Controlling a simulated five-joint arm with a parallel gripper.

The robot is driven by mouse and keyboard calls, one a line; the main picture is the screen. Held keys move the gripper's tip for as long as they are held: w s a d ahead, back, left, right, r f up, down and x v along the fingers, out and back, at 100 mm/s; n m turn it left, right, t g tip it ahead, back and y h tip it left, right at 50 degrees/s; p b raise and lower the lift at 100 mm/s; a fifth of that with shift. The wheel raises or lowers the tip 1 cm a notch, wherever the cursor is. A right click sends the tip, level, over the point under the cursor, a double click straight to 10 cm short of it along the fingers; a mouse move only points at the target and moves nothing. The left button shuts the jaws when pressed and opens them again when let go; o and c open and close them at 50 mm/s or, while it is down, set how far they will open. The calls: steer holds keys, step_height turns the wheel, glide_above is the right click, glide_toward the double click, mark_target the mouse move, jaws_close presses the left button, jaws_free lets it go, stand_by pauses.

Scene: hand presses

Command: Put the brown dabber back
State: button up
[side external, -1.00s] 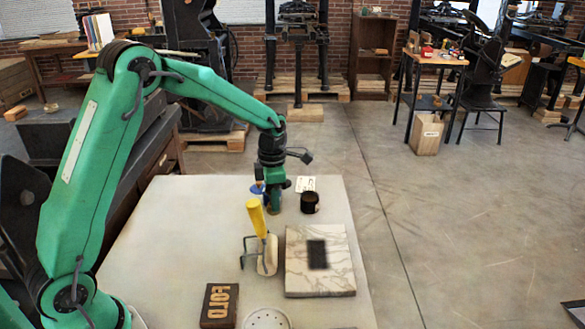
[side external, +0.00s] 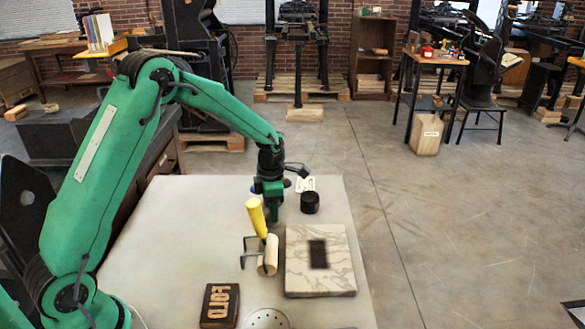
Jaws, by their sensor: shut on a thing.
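My gripper (side external: 272,217) points down over the back part of the pale table. It is shut on the brown dabber, which the fingers and wrist hide almost fully from this side. Whether the dabber touches the table I cannot tell. Small bits of blue (side external: 255,188) and red show behind my wrist, mostly covered by it. A dark round pot (side external: 310,203) stands just right of my gripper, apart from it.
A marbled slab (side external: 302,278) with a dark patch lies to the right. A FOLD block (side external: 218,306) and a pale perforated dish (side external: 267,319) are at the front. The table's left (side external: 170,240) is clear.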

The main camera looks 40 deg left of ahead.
steer(key=shift+f, duration=0.1)
steer(key=o, duration=1)
step_height(320, 180, up, 12)
steer(key=shift+r, duration=0.15)
stand_by(0.5)
